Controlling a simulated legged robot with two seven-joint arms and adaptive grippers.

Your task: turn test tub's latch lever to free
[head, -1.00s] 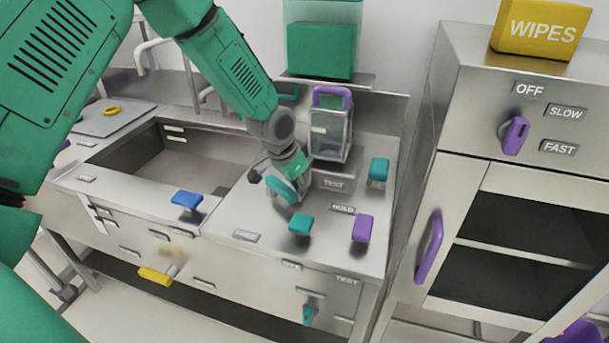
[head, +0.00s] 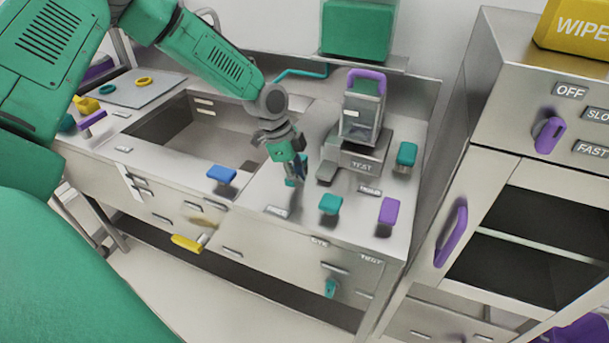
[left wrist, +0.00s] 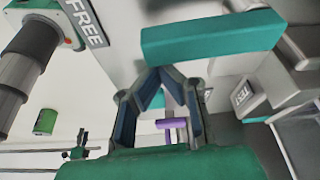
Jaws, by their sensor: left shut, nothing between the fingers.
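The test tub (head: 361,119), a clear box with a purple handle, sits on a metal base marked TEST (head: 361,166). A teal-topped knob (head: 330,203) stands on the counter in front, near a HOLD plate (head: 369,190). My left gripper (head: 294,178) is shut and empty, pointing down left of the tub's base. In the left wrist view, its fingers (left wrist: 153,78) meet at the edge of a teal bar (left wrist: 213,36), with a FREE plate (left wrist: 85,22) at upper left. I cannot tell whether they touch the bar. My right gripper is not in view.
A blue-topped knob (head: 222,174) is left of the gripper and a purple-topped knob (head: 389,210) is right. An open sink (head: 190,140) lies left. Another teal knob (head: 406,154) stands right of the tub. A tall metal cabinet (head: 500,180) stands at right.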

